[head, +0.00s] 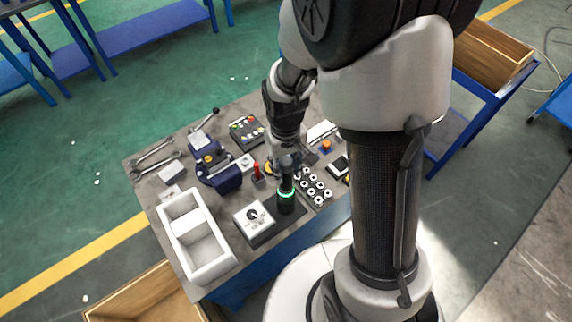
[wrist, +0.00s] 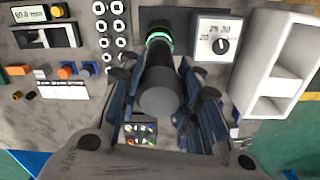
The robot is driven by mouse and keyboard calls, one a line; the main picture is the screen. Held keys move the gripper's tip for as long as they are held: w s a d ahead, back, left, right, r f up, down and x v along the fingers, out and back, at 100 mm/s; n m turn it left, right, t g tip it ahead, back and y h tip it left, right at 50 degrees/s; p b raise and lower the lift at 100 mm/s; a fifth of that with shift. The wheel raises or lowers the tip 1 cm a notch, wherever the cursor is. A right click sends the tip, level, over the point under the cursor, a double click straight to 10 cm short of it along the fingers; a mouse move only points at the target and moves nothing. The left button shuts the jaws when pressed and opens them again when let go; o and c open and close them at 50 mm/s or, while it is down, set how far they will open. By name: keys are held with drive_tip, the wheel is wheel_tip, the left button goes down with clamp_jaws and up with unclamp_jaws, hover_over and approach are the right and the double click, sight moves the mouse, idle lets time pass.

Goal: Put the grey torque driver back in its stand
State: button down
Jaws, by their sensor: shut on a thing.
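The grey torque driver (wrist: 160,92) is a thick dark grey cylinder between my gripper's fingers, its round end facing the wrist camera. My gripper (head: 281,168) is shut on it; the fingers also show on both sides of it in the wrist view (wrist: 165,98). The stand (head: 287,206) is a dark upright holder with a glowing green ring, directly below the gripper in the head view. The green ring (wrist: 158,36) shows just beyond the driver in the wrist view. The driver lines up closely with the stand; I cannot tell how deep it sits.
A white dial box (head: 254,217) stands beside the stand. A white divided tray (head: 195,236) is at the table's left front. A blue vise (head: 217,172), a red-handled tool (head: 257,172) and a rack of several sockets (head: 314,187) stand close around the gripper.

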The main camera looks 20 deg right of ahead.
sight(286, 161)
drive_tip(key=shift+f+b, duration=0.7)
drive_tip(key=shift+f, duration=0.2)
drive_tip(key=c, duration=1.1)
unclamp_jaws()
drive_tip(key=shift+r+p, duration=2.2)
drive_tip(key=shift+r, duration=0.4)
